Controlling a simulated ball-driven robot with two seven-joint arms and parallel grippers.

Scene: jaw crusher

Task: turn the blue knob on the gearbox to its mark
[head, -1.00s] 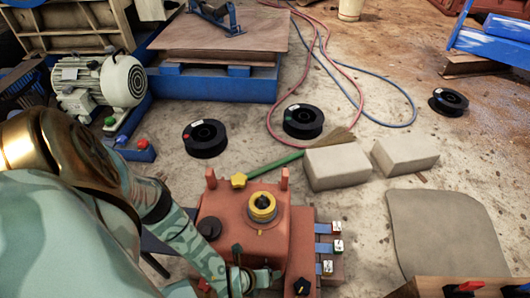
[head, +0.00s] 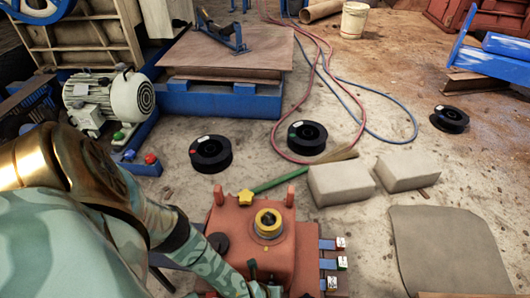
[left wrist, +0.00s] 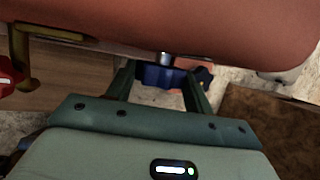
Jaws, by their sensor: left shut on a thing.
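The gearbox (head: 287,258) is an orange-red housing at the bottom of the head view, with a yellow ring cap on top. My left gripper (left wrist: 160,82) reaches down to its near side, low in the head view. In the left wrist view the blue knob (left wrist: 160,76) sits on a short metal shaft under the housing (left wrist: 200,30), between my two fingers, which are shut on it. The knob is hidden in the head view, and I cannot make out its mark. My right gripper is in neither view.
Small levers with coloured tags (head: 340,243) line the gearbox's right side. A yellow star-shaped knob (head: 246,197) stands at its back left. Black spools (head: 210,153), pale blocks (head: 340,183) and hoses lie beyond. A red handle (left wrist: 8,78) is left of my gripper.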

